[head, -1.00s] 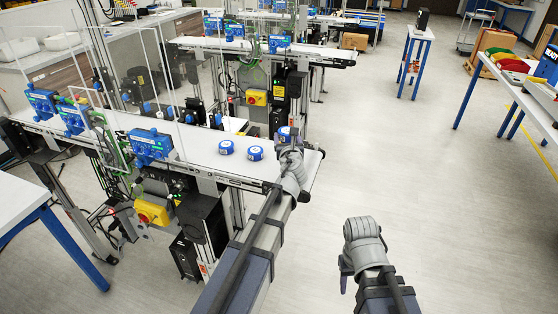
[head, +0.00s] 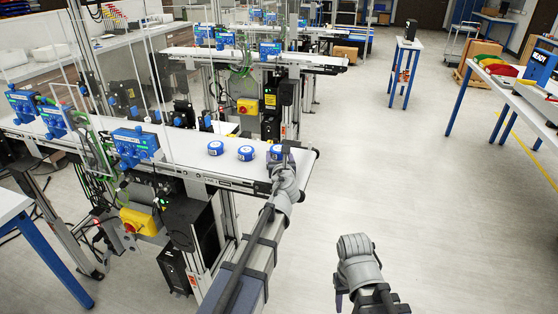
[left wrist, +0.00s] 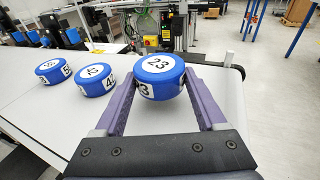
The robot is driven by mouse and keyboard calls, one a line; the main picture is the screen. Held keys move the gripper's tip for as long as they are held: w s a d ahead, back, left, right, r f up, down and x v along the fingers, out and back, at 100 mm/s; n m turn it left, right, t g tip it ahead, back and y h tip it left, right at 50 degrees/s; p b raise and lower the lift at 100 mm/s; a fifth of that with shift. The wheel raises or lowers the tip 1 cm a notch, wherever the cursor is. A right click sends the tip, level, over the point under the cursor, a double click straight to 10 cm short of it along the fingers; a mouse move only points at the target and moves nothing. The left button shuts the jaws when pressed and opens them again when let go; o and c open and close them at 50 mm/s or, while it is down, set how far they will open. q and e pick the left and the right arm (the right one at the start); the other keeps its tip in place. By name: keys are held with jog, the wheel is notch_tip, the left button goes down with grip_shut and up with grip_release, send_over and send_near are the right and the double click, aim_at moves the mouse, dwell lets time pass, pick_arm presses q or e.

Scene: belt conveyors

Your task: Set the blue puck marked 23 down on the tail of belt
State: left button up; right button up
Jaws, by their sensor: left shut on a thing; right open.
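The blue puck marked 23 (left wrist: 160,70) is between the fingers of my left gripper (left wrist: 160,88), with its white numbered label facing up. In the head view this puck (head: 275,151) is at the right end of the near white belt (head: 180,145), partly hidden by my left gripper (head: 281,162). It looks level and at about belt height; I cannot tell if it touches the belt. A puck marked 42 (left wrist: 96,80) and another blue puck (left wrist: 53,71) stand on the belt to its left. My right gripper (head: 339,299) is open and empty over the floor.
A blue sensor unit (head: 135,144) stands over the belt further left, with clear panels behind. A second conveyor (head: 190,53) runs behind. The belt's right end (head: 303,165) is just right of the held puck. Open floor lies to the right.

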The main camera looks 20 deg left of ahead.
pick_arm(q)
jog(key=shift+f+b, duration=0.55)
jog(key=shift+b, duration=0.1)
jog(key=o, duration=1.5)
jog(key=shift+s, duration=0.1)
jog(key=shift+r, duration=0.1)
jog(key=shift+r+p, duration=0.25)
jog(key=shift+p, duration=0.1)
jog(key=shift+r+p, duration=0.45)
jog(key=shift+p, duration=0.05)
jog(key=p+v, duration=0.1)
jog(key=v, duration=1)
jog(key=shift+s+d+f, duration=0.1)
jog(key=shift+s+d, duration=0.1)
jog(key=shift+s, duration=0.15)
